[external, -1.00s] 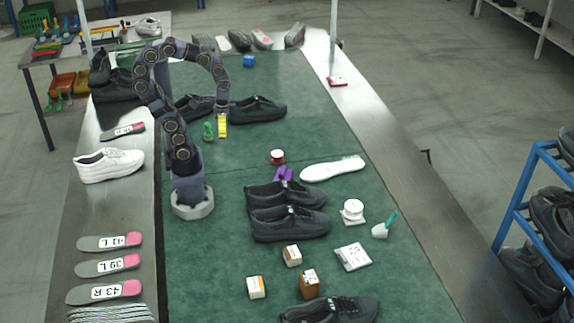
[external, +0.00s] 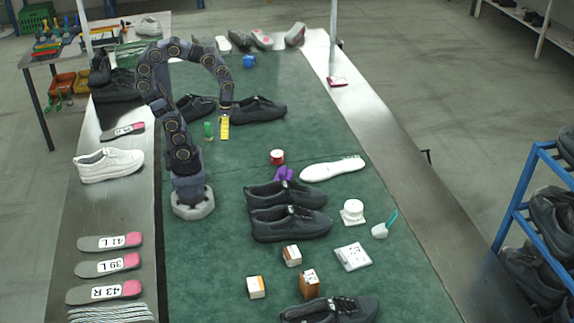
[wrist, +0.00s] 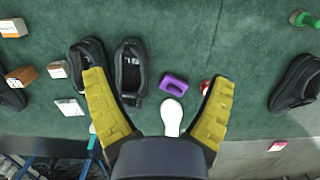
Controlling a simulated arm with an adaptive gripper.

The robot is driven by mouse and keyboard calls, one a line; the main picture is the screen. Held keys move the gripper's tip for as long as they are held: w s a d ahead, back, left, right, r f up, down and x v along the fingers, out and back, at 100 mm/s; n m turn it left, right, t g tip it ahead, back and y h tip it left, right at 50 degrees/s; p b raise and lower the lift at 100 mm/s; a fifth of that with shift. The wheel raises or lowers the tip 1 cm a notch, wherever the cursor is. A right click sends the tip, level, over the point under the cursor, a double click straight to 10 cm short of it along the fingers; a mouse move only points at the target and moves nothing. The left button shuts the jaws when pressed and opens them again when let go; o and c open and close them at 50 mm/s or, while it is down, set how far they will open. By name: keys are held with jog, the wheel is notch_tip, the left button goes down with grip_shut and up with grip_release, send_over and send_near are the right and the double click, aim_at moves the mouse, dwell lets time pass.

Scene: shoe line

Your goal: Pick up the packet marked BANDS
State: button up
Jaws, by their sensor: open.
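A white flat packet (external: 353,257) with dark print lies on the green mat at the lower right; it also shows at the left of the wrist view (wrist: 70,107). A smaller red-and-white packet (external: 337,81) lies on the metal border at the upper right, and at the lower right of the wrist view (wrist: 277,145). The lettering on both is too small to read, so I cannot tell which says BANDS. My gripper (external: 225,128), with yellow fingers, is open and empty over the mat near a black shoe, away from both packets. The fingers are spread in the wrist view (wrist: 159,77).
A pair of black shoes (external: 288,210), a purple object (external: 283,174), a red-and-white tin (external: 277,157) and a white insole (external: 333,168) lie mid-mat. Small boxes (external: 309,284) stand near the white packet. A white round-topped item (external: 353,212) is beyond it.

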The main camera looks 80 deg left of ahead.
jog(key=w+d+f+m+t+y, duration=0.1)
jog(key=w+d+m, duration=0.1)
jog(key=w+d, duration=0.35)
jog(key=w+d+f+m, duration=0.2)
jog(key=w+d+m, duration=0.15)
jog(key=w, duration=0.35)
jog(key=w+d+f+m+t, duration=0.1)
jog(key=w+d+f+m, duration=0.15)
jog(key=d, duration=0.45)
jog(key=w+d+f+m, duration=0.1)
jog(key=d+f+m, duration=0.1)
jog(key=d+f, duration=0.35)
jog(key=m+h, duration=0.1)
jog(key=m, duration=0.6)
send_over(255, 284)
jog(key=f, duration=1.1)
jog(key=shift+w+a+f, duration=0.1)
jog(key=shift+w+f, duration=0.15)
jog(key=shift+w, duration=0.15)
jog(key=shift+s+d+f, duration=0.1)
jog(key=shift+s+f, duration=0.05)
jog(key=shift+f, duration=0.5)
jog(key=shift+s+d+f, duration=0.1)
jog(key=shift+s+f, duration=0.05)
jog(key=shift+f, duration=0.45)
jog(key=shift+a+f, duration=0.15)
jog(key=shift+f, duration=2.65)
jog(key=c, duration=1.2)
